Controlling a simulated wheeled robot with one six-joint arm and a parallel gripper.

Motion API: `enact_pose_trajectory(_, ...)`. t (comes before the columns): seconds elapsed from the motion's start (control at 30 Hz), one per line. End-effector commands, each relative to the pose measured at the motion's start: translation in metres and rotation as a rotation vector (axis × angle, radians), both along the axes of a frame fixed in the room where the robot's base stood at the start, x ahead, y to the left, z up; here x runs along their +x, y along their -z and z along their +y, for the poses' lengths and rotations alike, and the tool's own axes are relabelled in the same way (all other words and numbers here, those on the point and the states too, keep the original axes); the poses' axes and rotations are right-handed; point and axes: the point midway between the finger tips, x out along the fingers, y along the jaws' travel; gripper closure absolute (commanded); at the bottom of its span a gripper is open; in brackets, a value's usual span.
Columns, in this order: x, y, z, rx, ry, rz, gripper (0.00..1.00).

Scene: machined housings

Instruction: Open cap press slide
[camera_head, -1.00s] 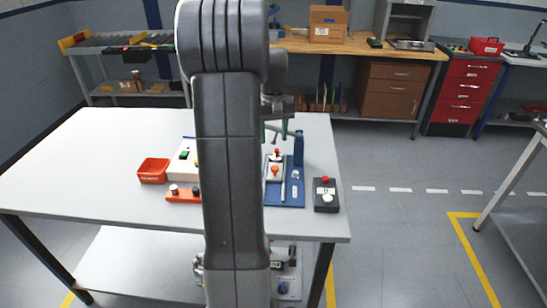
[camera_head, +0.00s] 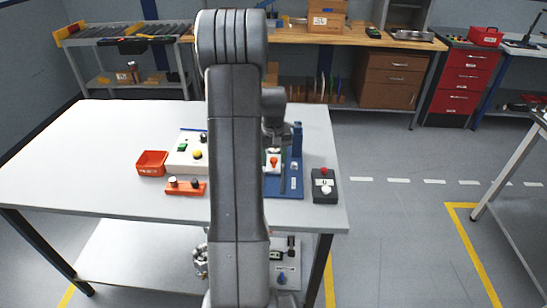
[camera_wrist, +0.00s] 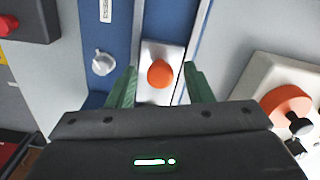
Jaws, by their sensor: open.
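The cap press has a blue base (camera_head: 296,188) with a blue upright (camera_head: 297,140) near the right front of the table. It also shows as a blue plate in the wrist view (camera_wrist: 118,28). Its pale slide plate (camera_wrist: 154,93) carries an orange-red knob (camera_wrist: 160,74), also seen in the head view (camera_head: 274,161). My gripper (camera_wrist: 161,70) is open, its green fingers on either side of the knob with gaps on both sides. Their height against the knob is hard to tell. In the head view my arm hides the press's left part.
A black box with red and white buttons (camera_head: 325,187) stands right of the press. Left are a white button box (camera_head: 181,160), an orange-red bin (camera_head: 152,163) and an orange block with knobs (camera_head: 184,188). The table's left (camera_head: 70,160) is clear.

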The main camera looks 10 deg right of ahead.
Motion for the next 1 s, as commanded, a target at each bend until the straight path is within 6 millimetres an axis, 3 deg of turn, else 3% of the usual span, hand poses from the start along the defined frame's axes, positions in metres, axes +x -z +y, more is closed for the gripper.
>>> enact_pose_trajectory(0.33, 0.000, 0.004, 0.000, 0.000, 0.000, -0.001, 0.55)
enact_pose_trajectory(0.57, 0.000, 0.003, 0.000, 0.000, 0.000, -0.001, 1.00)
enact_pose_trajectory(0.8, -0.005, 0.004, 0.002, 0.000, 0.000, -0.001, 1.00)
enact_pose_trajectory(1.0, -0.041, 0.005, 0.012, 0.000, -0.001, -0.001, 1.00)
